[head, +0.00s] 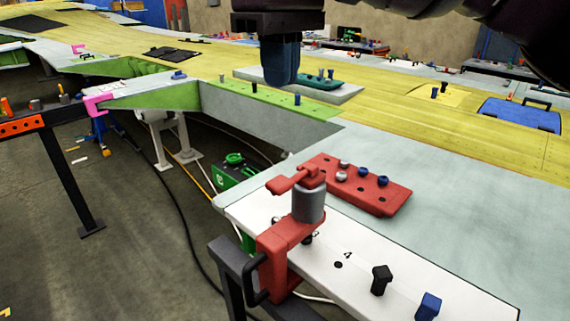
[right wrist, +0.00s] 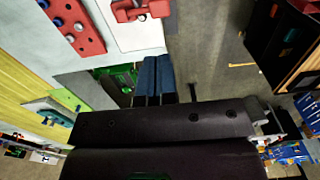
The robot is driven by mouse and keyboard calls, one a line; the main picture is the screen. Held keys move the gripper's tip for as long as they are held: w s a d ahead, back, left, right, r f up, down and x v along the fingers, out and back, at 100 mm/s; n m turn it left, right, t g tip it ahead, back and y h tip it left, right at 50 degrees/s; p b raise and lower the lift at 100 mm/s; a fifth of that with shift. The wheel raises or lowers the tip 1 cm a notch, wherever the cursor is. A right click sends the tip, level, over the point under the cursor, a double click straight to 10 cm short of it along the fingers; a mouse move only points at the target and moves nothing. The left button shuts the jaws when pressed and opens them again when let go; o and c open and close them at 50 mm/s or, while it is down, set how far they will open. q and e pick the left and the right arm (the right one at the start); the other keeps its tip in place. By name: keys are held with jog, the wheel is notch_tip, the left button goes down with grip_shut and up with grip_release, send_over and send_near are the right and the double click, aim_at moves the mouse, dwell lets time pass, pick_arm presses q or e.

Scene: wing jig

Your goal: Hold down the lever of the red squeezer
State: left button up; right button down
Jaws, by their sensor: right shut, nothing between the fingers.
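The red squeezer (head: 280,243) is clamped on the near corner of the white plate, with a grey cylinder on top. Its red lever (head: 292,180) sits above the cylinder and points left. The squeezer also shows at the top edge of the right wrist view (right wrist: 140,10), partly cut off. My right gripper (head: 281,80) hangs pointing down at top centre, above and beyond the squeezer in the picture, clear of the lever. Its blue fingers are together and empty; they also show in the right wrist view (right wrist: 153,62). My left gripper is not in view.
A red drilled block (head: 390,197) with several pins lies just right of the lever. The white plate (head: 360,285) carries a black peg (head: 381,279) and a blue peg (head: 428,305). A black handle (head: 255,280) stands by the squeezer. Open floor lies left.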

aim_at(281, 183)
notch_tip(281, 183, down, 14)
jog(key=shift+p, duration=0.65)
dwell(0.4)
